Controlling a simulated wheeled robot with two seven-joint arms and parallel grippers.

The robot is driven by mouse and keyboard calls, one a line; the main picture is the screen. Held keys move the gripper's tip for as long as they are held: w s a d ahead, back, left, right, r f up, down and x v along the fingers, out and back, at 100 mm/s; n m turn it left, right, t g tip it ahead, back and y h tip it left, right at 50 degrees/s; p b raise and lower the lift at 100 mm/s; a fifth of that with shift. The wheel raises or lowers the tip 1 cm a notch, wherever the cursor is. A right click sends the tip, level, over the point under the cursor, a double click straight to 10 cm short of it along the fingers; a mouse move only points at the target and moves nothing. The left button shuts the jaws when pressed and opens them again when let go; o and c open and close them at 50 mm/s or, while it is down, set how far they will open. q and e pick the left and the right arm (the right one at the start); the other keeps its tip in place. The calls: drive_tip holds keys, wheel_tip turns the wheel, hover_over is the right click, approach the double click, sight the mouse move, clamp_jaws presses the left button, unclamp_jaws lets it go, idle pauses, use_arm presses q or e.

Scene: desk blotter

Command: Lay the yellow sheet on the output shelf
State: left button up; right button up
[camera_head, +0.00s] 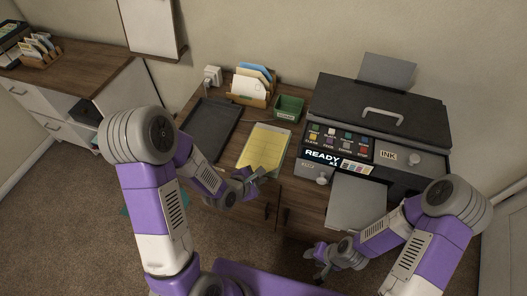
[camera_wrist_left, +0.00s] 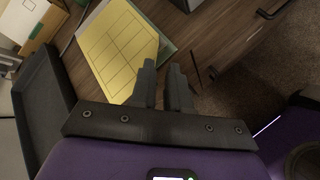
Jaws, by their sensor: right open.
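The yellow sheet (camera_head: 262,150) lies on the desk, its lower edge near the desk front; a pale green edge shows beside it. It also fills the upper middle of the left wrist view (camera_wrist_left: 108,45). The grey output shelf (camera_head: 355,205) juts from the printer's front and looks bare. My right gripper (camera_head: 322,260) is open and empty, below and left of the shelf.
The printer (camera_head: 378,125) stands on the right of the desk. A dark tray (camera_head: 210,125) lies left of the sheet. A file holder (camera_head: 252,88) and a green box (camera_head: 289,108) stand behind it. A side cabinet (camera_head: 75,85) is at left.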

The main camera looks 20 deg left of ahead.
use_arm(q)
drive_tip(key=b+x, duration=0.1)
drive_tip(key=x, duration=0.2)
drive_tip(key=b+x, duration=0.2)
drive_tip(key=x, duration=0.2)
drive_tip(key=shift+w+a+f, duration=0.1)
drive_tip(key=shift+w+f, duration=0.05)
drive_tip(key=shift+w, duration=0.2)
clamp_jaws()
